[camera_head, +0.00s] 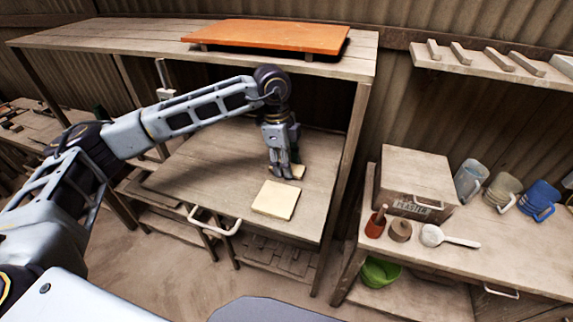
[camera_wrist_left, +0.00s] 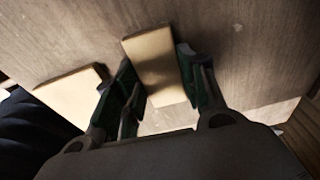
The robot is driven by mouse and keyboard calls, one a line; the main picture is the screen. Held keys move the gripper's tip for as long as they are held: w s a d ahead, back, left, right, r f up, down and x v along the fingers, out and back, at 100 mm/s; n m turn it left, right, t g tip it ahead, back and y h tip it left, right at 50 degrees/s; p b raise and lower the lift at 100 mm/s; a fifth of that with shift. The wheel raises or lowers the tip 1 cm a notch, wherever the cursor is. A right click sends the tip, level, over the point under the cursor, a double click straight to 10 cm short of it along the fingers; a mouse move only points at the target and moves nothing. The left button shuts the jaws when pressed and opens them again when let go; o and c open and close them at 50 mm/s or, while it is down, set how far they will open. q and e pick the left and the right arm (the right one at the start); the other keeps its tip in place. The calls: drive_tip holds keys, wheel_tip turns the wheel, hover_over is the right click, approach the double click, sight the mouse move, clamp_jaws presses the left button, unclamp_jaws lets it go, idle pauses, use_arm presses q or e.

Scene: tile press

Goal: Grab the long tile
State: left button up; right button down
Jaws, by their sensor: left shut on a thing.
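A long tile (camera_wrist_left: 156,62), pale tan and narrow, lies between the fingers of my left gripper (camera_wrist_left: 160,85) in the left wrist view. The fingers are shut on its two long sides. In the head view my left gripper (camera_head: 285,173) reaches down to the wooden table, and only a small part of the long tile (camera_head: 298,172) shows beside the fingers. A square pale tile (camera_head: 275,200) lies on the table just in front of the gripper; it also shows at the left of the left wrist view (camera_wrist_left: 72,94). My right gripper is not in view.
A wooden table board (camera_head: 205,180) with a white handle (camera_head: 214,222) stands under a shelf bearing an orange slab (camera_head: 268,36). At right, a bench holds a wooden box (camera_head: 414,180), cups and a white scoop (camera_head: 449,237). The board's left side is clear.

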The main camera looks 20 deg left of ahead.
use_arm(q)
drive_tip(key=shift+r, duration=0.1)
drive_tip(key=shift+r+b, duration=0.75)
drive_tip(key=shift+r, duration=0.75)
drive_tip(key=shift+s, duration=0.2)
drive_tip(key=s+b, duration=0.1)
drive_tip(key=s, duration=0.4)
drive_tip(key=s+b, duration=0.2)
drive_tip(key=s, duration=0.3)
drive_tip(key=s+b, duration=0.2)
drive_tip(key=s, duration=0.4)
drive_tip(key=shift+a, duration=0.3)
drive_tip(key=shift+s+r, duration=0.1)
drive_tip(key=shift+s, duration=0.7)
